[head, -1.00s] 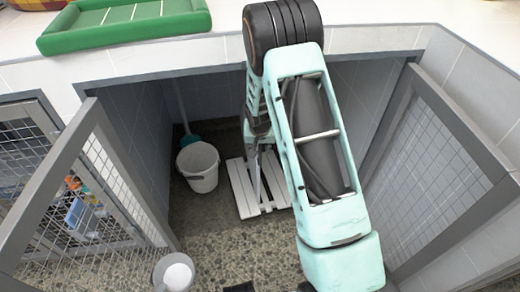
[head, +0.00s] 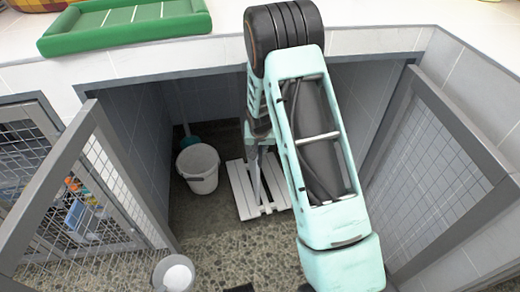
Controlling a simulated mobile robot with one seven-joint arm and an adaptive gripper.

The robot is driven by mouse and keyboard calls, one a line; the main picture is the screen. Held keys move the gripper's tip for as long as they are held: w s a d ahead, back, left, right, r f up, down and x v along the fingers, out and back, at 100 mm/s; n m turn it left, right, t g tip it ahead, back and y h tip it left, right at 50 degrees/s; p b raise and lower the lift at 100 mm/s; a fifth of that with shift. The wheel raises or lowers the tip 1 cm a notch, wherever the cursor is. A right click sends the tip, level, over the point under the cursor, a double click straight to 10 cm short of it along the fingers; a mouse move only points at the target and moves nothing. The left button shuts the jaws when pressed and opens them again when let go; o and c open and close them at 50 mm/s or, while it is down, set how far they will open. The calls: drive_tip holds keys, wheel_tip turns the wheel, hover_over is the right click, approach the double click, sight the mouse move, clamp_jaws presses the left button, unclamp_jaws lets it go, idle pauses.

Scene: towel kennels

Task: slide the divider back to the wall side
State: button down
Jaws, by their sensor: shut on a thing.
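My gripper (head: 259,148) is at the end of my pale green arm, inside the middle kennel bay, above a white slatted board on the floor. It is shut on a thin, light upright piece (head: 257,182) that runs down from it towards the board. This piece looks like the divider seen nearly edge-on, but my arm hides most of what lies behind and to the right of it. The fingertips are small and partly hidden by my wrist.
The white slatted board (head: 241,189) lies on the bay floor. A white bucket (head: 198,172) stands left of it. A mesh gate (head: 98,190) stands on the left and another (head: 428,165) on the right. A small pail (head: 173,274) is in front.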

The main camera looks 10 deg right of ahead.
drive_tip(key=d+p, duration=0.1)
drive_tip(key=d, duration=2.5)
drive_tip(key=shift+d+p, duration=0.25)
drive_tip(key=shift+p, duration=0.05)
drive_tip(key=shift+d, duration=0.1)
drive_tip(key=c, duration=2.1)
unclamp_jaws()
drive_tip(key=shift+o, duration=0.4)
drive_tip(key=v, duration=1.2)
